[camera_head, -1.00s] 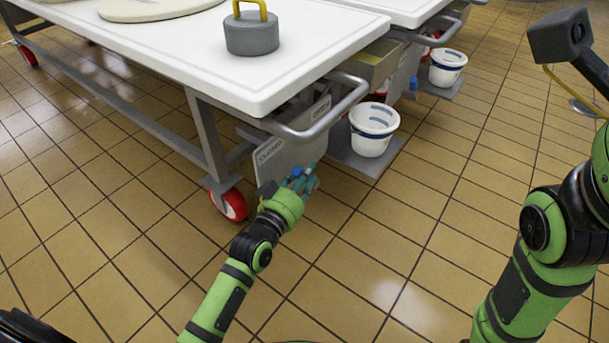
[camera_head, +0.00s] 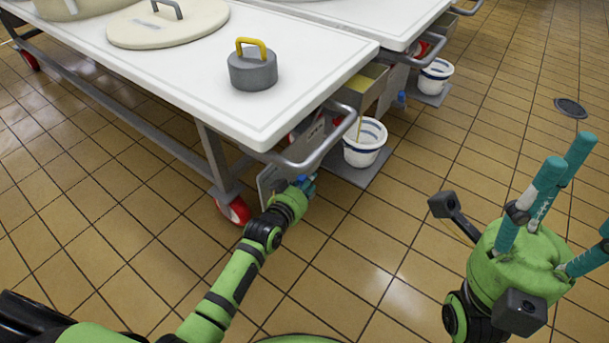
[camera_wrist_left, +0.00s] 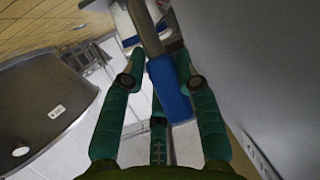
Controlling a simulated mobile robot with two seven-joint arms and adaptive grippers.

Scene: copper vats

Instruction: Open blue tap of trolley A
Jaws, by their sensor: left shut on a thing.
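The near white-topped trolley (camera_head: 290,45) stands at the upper left; I cannot read a letter on it. My left gripper (camera_head: 303,184) is below its front corner. In the left wrist view, a blue tap handle (camera_wrist_left: 172,98) on a grey metal stem lies between the teal fingers of this gripper (camera_wrist_left: 160,80), which is shut on it. In the head view the fingers mostly hide the handle. A thin yellowish stream (camera_head: 359,130) falls into the white bucket (camera_head: 364,153) under the trolley's end. My right gripper (camera_head: 578,182) is open and empty, at the right.
A grey weight with a yellow handle (camera_head: 253,69) and a pale round lid (camera_head: 165,25) lie on the trolley top. A curved metal push bar (camera_head: 318,150) sticks out above my left gripper. A second trolley with another bucket (camera_head: 435,77) stands behind.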

